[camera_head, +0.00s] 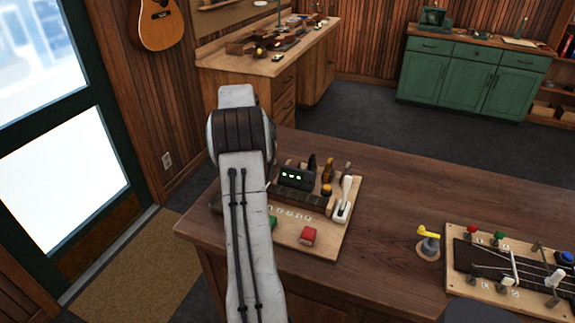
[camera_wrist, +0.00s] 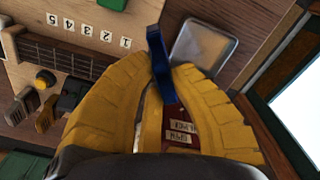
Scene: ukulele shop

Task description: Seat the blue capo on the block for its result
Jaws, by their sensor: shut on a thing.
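The blue capo (camera_wrist: 157,52) is upright between the tips of my gripper (camera_wrist: 161,78), whose yellow fingers are shut on it in the wrist view. The fretted block (camera_wrist: 60,50) lies to the left of the capo, apart from it, with a row of number tags (camera_wrist: 88,31) from 1 to 5 beside it. In the head view the block (camera_head: 312,203) is on a light wooden board (camera_head: 325,243), behind the number row. My arm hides the gripper and capo there.
The board also carries a small display (camera_head: 296,177) with green lights, a white lever (camera_head: 344,203), a red piece (camera_head: 308,236) and a green piece (camera_head: 273,222). A shallow grey tray (camera_wrist: 203,46) is right of the capo. A second board (camera_head: 490,287) stands at the right.

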